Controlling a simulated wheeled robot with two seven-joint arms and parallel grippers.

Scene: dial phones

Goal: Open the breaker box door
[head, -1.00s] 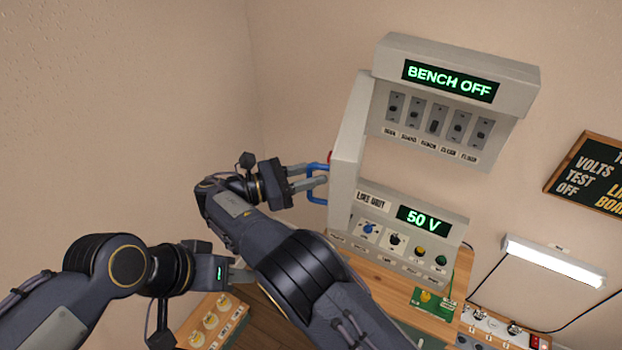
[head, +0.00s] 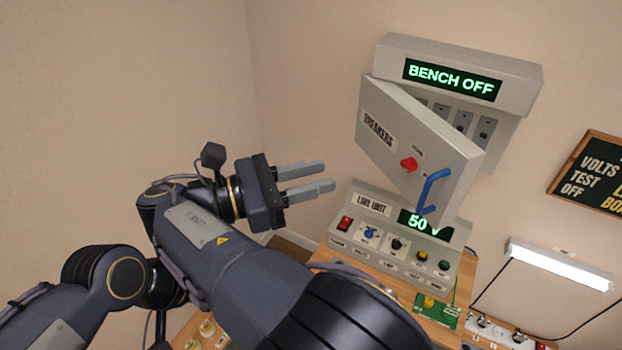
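The breaker box (head: 450,50) is on the wall at the upper right, with a lit "BENCH OFF" display. Its grey door (head: 400,135), marked "BREAKERS", is hinged at the left and stands partly open, its free edge swung out. The door carries a red knob (head: 408,164) and a blue handle (head: 431,190). Several breaker switches (head: 463,122) show past the door's top edge; others are hidden behind it. My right gripper (head: 327,174) is open and empty, left of the door and apart from the handle. My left gripper is hidden behind my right arm.
Below the door, a control unit (head: 345,245) with a "50 V" display, knobs and a red switch stands on a wooden bench (head: 380,278). A lamp (head: 560,266) and a dark sign (head: 592,172) are at the right. The wall left of the box is clear.

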